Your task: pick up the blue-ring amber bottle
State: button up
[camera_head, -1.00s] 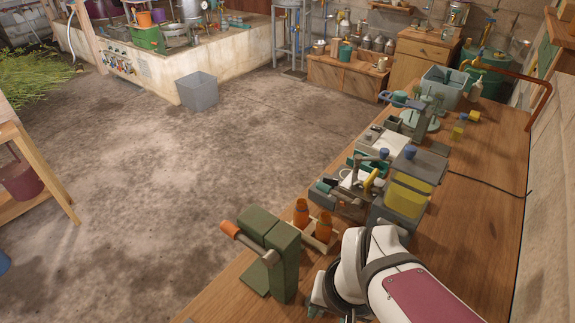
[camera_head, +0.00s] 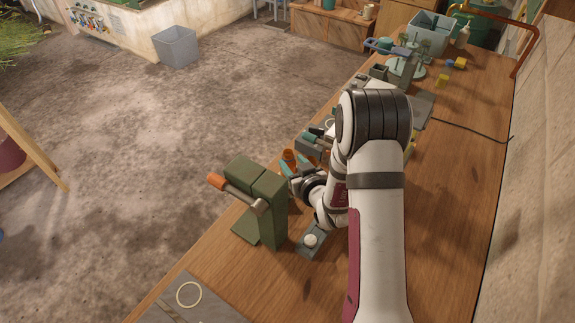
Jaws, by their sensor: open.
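An amber-orange bottle (camera_head: 289,155) shows in part beyond the green clamp block, on the left side of the wooden bench. My gripper (camera_head: 294,168) is beside it, its teal fingertips pointing left and close to the bottle. The jaws are open. Whether the bottle is between the fingertips, and whether they touch it, I cannot tell. No blue ring can be made out on the bottle. A second amber bottle cannot be clearly told apart now, and my arm covers much of this area.
A green clamp block (camera_head: 257,205) with an orange-ended handle stands close to my gripper. A small grey box with a white knob (camera_head: 311,240) lies in front. A grey mat (camera_head: 215,312) lies nearer. Tools and containers crowd the bench beyond; its right side is mostly clear.

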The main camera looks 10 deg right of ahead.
jog(key=shift+x, duration=0.9)
grip_shut()
jog(key=shift+r, duration=0.1)
